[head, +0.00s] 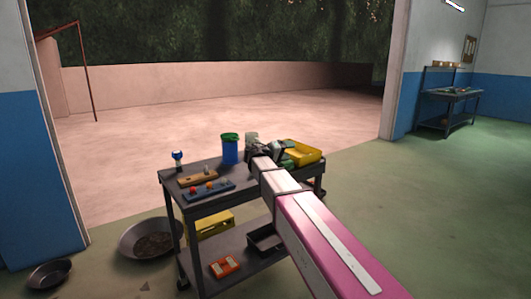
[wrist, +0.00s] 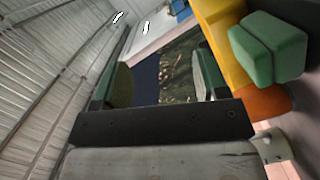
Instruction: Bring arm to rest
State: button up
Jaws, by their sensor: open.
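My arm (head: 318,232), pink and white, reaches from the lower right of the head view toward the far side of a dark cart (head: 240,183). My gripper (head: 266,148) is at its end, over the cart's far right part, close to a yellow bin (head: 304,152). In the wrist view my gripper (wrist: 160,82) shows two green-padded fingers set wide apart, with nothing between them. The yellow bin (wrist: 222,35) and a green block (wrist: 268,47) are close on the right there. Whether the gripper touches the bin cannot be told.
The cart top holds a blue cup with a green rim (head: 230,149), a wooden block (head: 197,178), a blue tray (head: 208,190) and a small blue-topped item (head: 178,160). Pans (head: 150,238) lie on the floor at left. Open floor (head: 425,205) lies to the right.

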jog(key=s+d+f+g+y, duration=0.25)
jog(key=s+f, duration=0.25)
jog(key=f, duration=0.3)
jog(key=s+d+f+g+y, duration=0.1)
jog(key=s+d+f+y, duration=0.1)
jog(key=s+d+f, duration=0.4)
jog(key=s+d+f+g+y, duration=0.2)
jog(key=s+f+y, duration=0.1)
jog(key=f, duration=0.6)
jog(key=s+f+g+y, duration=0.1)
jog(key=s+f+y, duration=0.2)
jog(key=s+f, duration=0.2)
jog(key=s+a+f+g+y, duration=0.1)
jog(key=s+f+y, duration=0.3)
jog(key=s, duration=0.7)
notch_tip(320, 180, down, 2)
jog(key=shift+a+f+m+g, duration=0.15)
jog(key=shift+m+g, duration=0.25)
jog(key=shift+g, duration=0.05)
